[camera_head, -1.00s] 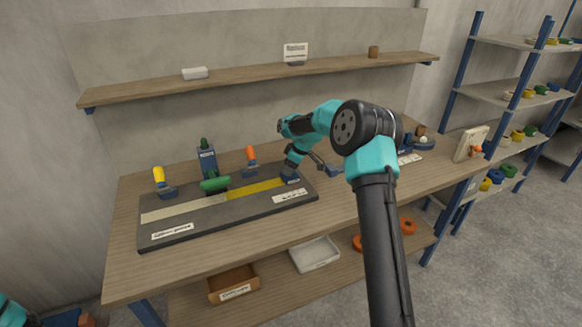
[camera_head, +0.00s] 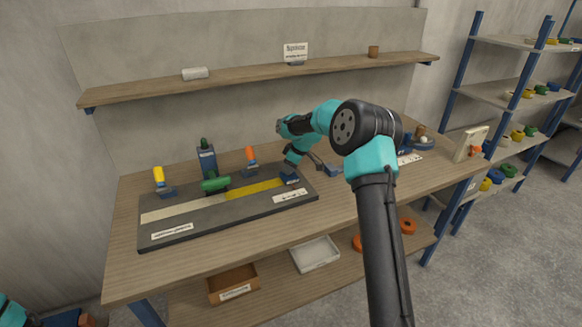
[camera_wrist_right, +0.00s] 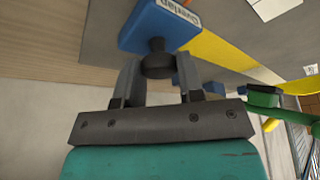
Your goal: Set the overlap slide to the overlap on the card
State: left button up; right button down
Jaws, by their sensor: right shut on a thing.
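The overlap slide is a blue block (camera_wrist_right: 160,25) with a white label reading "Overlap" and a dark round knob. In the head view the slide (camera_head: 289,179) sits at the right end of the yellow strip (camera_head: 256,189) on the dark board (camera_head: 225,210). My right gripper (camera_wrist_right: 157,68) is shut on its knob; in the head view this gripper (camera_head: 291,168) is small and partly hidden by its wrist. A white card (camera_head: 295,52) stands on the back shelf; its writing is too small to read. My left gripper is out of view.
A green-handled roller (camera_head: 215,183) lies on the board, left of the slide. A yellow-handled tool (camera_head: 161,181), a blue dispenser (camera_head: 206,161) and an orange-handled tool (camera_head: 251,160) stand along the board's back. The table front (camera_head: 290,225) is clear.

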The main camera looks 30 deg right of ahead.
aim_at(282, 182)
jog(key=a, duration=0.3)
jog(key=shift+w+a, duration=0.2)
jog(key=shift+a, duration=0.15)
jog(key=c, duration=0.8)
grip_release()
jog(key=shift+o, duration=0.2)
jog(key=shift+d+r, duration=0.1)
jog(key=v, duration=1.7)
jog(key=shift+s, duration=0.15)
